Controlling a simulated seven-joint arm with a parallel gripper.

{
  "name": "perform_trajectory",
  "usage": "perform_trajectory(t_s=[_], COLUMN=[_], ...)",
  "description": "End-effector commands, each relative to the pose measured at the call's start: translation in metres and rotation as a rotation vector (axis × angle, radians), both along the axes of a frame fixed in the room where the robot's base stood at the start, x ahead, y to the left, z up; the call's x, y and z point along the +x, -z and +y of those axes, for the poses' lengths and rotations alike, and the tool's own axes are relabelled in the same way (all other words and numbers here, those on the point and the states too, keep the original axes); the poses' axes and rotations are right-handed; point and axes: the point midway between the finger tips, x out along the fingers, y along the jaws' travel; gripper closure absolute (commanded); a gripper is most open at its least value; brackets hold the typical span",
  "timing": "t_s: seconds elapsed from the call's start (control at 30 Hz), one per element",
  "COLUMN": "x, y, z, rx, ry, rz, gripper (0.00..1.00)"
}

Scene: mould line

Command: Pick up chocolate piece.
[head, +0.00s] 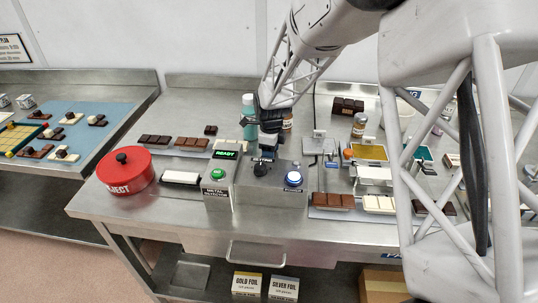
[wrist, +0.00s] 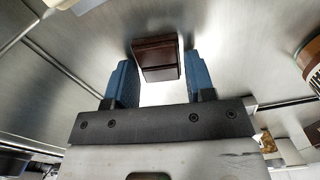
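A dark brown chocolate piece (wrist: 157,58) lies in the wrist view between and just ahead of my two blue fingertips. My gripper (wrist: 157,68) is open, with a clear gap to the piece on the left and a narrow one on the right. In the head view my gripper (head: 268,143) points down behind the metal detector box, and its fingertips are hard to make out. A small dark piece (head: 210,130) lies to its left there; I cannot tell whether it is the same one.
The metal detector (head: 221,178) with a green READY display stands in front of my gripper. A red reject bin (head: 125,170) stands at the left. Dark and milk chocolate bars (head: 191,142) lie behind it.

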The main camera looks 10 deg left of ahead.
Motion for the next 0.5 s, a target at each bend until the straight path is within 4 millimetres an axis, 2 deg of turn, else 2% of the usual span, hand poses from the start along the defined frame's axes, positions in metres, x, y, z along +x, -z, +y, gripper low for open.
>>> perform_trajectory(t_s=[0.03, 0.2, 0.5], x=[0.0, 0.0, 0.0001], y=[0.0, -0.0001, -0.0024], z=[0.0, 0.0, 0.0001], rx=[0.0, 0.0, 0.0], ry=[0.0, 0.0, 0.0], rz=[0.0, 0.0, -0.001], gripper=[0.58, 0.81, 0.81])
